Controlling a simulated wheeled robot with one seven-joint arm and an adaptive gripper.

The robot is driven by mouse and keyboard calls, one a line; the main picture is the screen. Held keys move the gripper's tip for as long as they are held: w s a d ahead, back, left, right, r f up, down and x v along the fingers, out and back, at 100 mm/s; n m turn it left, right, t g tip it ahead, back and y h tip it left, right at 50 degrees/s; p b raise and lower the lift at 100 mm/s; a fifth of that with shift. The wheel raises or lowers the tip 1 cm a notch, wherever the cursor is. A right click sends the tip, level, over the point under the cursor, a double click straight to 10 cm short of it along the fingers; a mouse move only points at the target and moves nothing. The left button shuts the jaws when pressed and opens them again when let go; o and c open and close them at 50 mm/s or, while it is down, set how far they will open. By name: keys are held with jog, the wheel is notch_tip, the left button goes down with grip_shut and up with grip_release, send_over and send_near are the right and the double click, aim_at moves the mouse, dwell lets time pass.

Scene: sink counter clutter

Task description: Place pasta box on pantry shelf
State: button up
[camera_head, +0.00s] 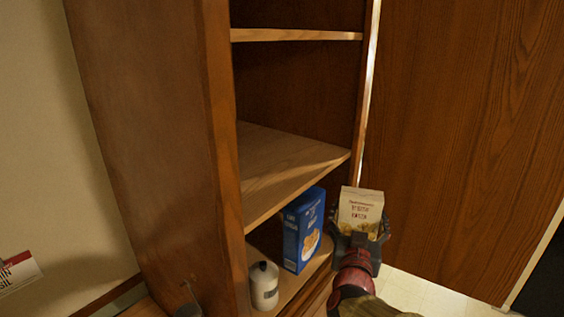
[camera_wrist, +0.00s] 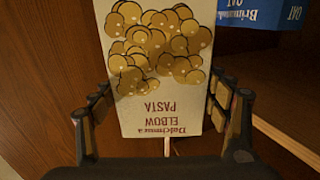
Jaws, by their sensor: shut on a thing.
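The pasta box (camera_head: 360,210) is cream with red lettering and a picture of yellow pasta. My gripper (camera_head: 359,236) is shut on it, in front of the right side of the pantry opening in the head view. In the wrist view the pasta box (camera_wrist: 158,65) appears upside down between the two fingers (camera_wrist: 165,115). The pantry shelf (camera_head: 275,165) at middle height is bare wood. A lower shelf (camera_head: 290,285) holds other goods, and the held box is just right of them.
A blue cereal box (camera_head: 303,230) and a white canister with a dark lid (camera_head: 264,286) stand on the lower shelf. The blue box also shows in the wrist view (camera_wrist: 262,14). An upper shelf (camera_head: 295,35) is empty where visible. A wooden door panel (camera_head: 460,130) stands at right.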

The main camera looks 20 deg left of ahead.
jog(key=s+a+r+n+y+p, duration=0.1)
jog(key=s+a+r+y+p, duration=0.2)
jog(key=r, duration=0.7)
jog(key=s+a+r+n+g+y+p, duration=0.15)
jog(key=s+a+r+p, duration=0.3)
jog(key=r, duration=0.45)
jog(key=s+a+r+n+y+p, duration=0.25)
jog(key=s+r, duration=0.25)
jog(key=r, duration=0.5)
jog(key=shift+m, duration=0.3)
jog(key=w+a+f+b, duration=0.1)
jog(key=w+a+f, duration=0.2)
jog(key=f, duration=0.1)
jog(key=w+a+f+b, duration=0.1)
jog(key=w+a+f, duration=0.2)
jog(key=w+f, duration=0.1)
jog(key=w+a+f+b, duration=0.1)
jog(key=w+a+f, duration=0.2)
jog(key=w+f, duration=0.1)
jog(key=shift+f, duration=0.3)
